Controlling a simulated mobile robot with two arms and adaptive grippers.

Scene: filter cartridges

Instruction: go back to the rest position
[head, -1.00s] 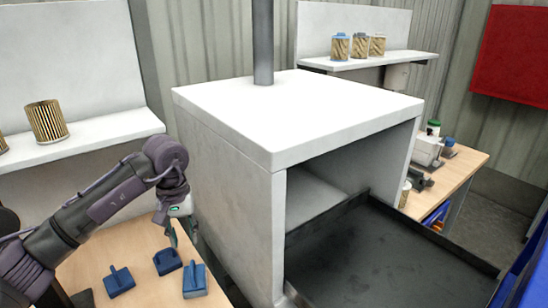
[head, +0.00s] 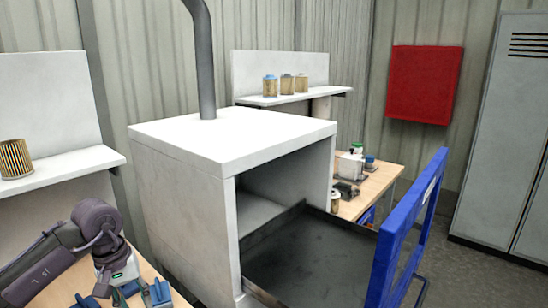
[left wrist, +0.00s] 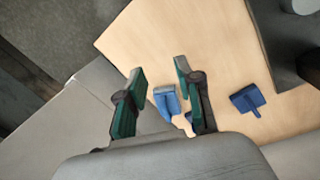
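My left gripper (head: 118,296) is at the lower left of the head view, above the wooden table, partly cut off by the bottom edge. In the left wrist view its two green-padded fingers (left wrist: 160,68) stand apart with nothing held between them. Blue handled pieces lie on the table: one (left wrist: 248,99) to the right of the fingers, one (left wrist: 166,100) seen between them and one (left wrist: 188,117) partly hidden by the right finger. A blue piece (head: 159,293) also shows beside the gripper in the head view. My right gripper is not in view.
A white hooded box (head: 185,195) with a dark tray (head: 310,265) stands mid-view. A blue frame (head: 405,240) stands right of it. Filter cartridges (head: 287,84) sit on the back shelf (head: 265,99); another (head: 15,160) is on the left shelf. A grey locker (head: 500,140) stands far right.

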